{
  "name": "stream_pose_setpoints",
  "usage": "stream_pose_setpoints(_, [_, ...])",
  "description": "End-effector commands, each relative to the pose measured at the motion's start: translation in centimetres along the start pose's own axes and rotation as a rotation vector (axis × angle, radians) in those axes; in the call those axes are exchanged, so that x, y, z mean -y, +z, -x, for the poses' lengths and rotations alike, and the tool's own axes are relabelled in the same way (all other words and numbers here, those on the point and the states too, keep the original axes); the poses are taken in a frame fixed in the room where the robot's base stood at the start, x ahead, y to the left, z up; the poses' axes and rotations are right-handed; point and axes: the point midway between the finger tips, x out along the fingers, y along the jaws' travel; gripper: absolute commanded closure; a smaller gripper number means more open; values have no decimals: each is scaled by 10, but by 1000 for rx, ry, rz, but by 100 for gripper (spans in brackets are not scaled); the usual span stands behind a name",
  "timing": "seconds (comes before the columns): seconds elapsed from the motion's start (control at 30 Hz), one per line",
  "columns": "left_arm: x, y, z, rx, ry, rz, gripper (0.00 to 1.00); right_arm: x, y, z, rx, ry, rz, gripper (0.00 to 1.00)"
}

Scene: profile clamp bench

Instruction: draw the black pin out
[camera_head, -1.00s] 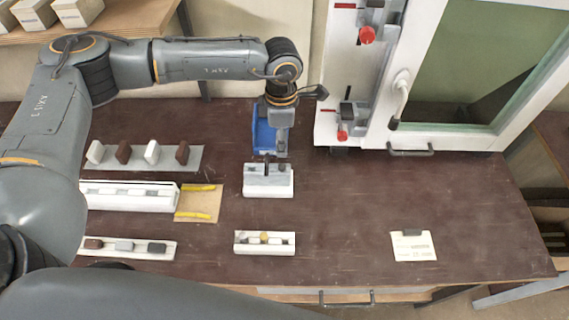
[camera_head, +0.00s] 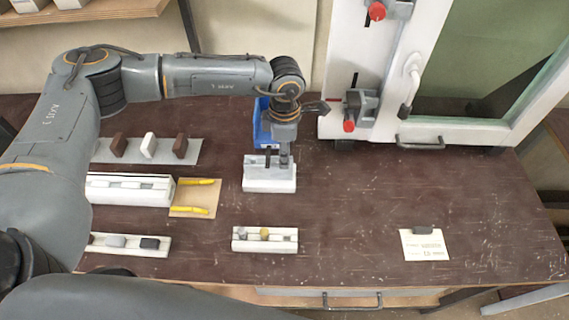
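A white clamp block (camera_head: 270,185) stands on the dark bench near the middle. A thin black pin (camera_head: 268,157) shows upright at its top, left of the gripper. My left gripper (camera_head: 284,162) points down at the top of the block, close beside the pin. Its fingers are small and seen from above, so whether they are open or shut, or touch anything, cannot be told. My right gripper is not in view.
A blue bin (camera_head: 262,126) stands behind the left gripper. A white window frame (camera_head: 352,70) with red-knobbed clamps stands at the back right. The bench's middle right is clear.

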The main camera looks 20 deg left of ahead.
Motion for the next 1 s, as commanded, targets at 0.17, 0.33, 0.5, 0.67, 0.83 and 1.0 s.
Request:
stream_pose_setpoints(0.17, [0, 0, 0, 0, 0, 0, 100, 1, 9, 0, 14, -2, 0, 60])
stream_pose_setpoints(0.33, [0, 0, 0, 0, 0, 1, 100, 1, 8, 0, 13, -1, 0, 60])
stream_pose_setpoints(0.5, [0, 0, 2, 0, 0, 1, 100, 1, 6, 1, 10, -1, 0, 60])
stream_pose_setpoints(0.67, [0, 0, 5, 0, 0, 1, 100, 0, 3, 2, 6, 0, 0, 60])
stream_pose_setpoints(0.83, [0, 0, 8, 0, 1, 1, 100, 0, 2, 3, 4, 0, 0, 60])
stream_pose_setpoints(1.0, [0, 0, 10, 0, 0, 1, 100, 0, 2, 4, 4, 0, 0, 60])
